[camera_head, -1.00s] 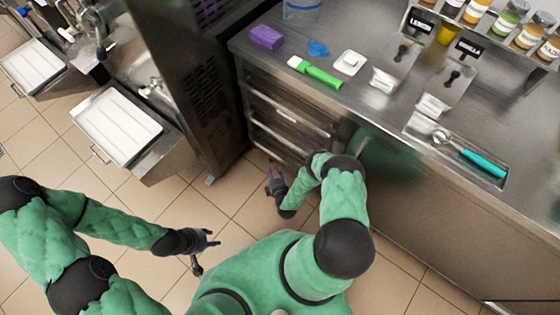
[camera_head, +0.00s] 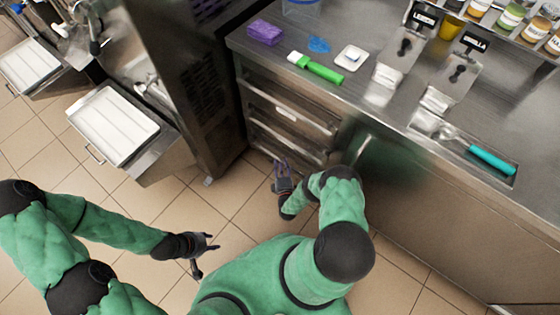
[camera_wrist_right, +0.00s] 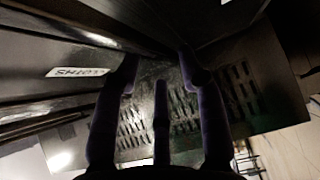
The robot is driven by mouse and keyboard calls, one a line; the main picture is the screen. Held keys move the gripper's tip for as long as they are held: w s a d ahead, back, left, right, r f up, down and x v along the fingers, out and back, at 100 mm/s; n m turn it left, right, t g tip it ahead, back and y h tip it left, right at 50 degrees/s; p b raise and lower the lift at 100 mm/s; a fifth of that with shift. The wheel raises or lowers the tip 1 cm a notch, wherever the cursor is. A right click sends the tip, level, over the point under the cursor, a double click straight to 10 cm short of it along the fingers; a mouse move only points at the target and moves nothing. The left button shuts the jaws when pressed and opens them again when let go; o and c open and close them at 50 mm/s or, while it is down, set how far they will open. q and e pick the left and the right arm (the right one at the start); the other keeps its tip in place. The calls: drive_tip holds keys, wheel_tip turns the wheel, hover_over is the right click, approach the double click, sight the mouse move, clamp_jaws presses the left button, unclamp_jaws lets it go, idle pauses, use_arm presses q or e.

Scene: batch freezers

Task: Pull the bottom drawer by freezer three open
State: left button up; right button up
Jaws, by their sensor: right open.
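The drawer stack (camera_head: 287,113) is under the left end of the steel counter, with bar handles across its fronts. The drawers look shut. The bottom drawer (camera_head: 268,154) is low, near the floor, and partly hard to make out. My right gripper (camera_head: 281,164) is open and empty, with its fingers pointing up at the lower drawers. Contact with a handle cannot be told. My left gripper (camera_head: 207,246) is open and empty above the floor tiles.
The freezer cabinet (camera_head: 195,95) with a vented side stands left of the drawers. A white tray (camera_head: 115,125) juts out further left. The counter (camera_head: 390,130) holds a purple sponge (camera_head: 264,32), a green brush (camera_head: 318,69) and a teal-handled scoop (camera_head: 490,159). Floor before the drawers is clear.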

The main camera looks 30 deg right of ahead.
sight(280, 161)
drive_tip(key=shift+b+x, duration=0.35)
drive_tip(key=shift+x, duration=1.25)
clamp_jaws()
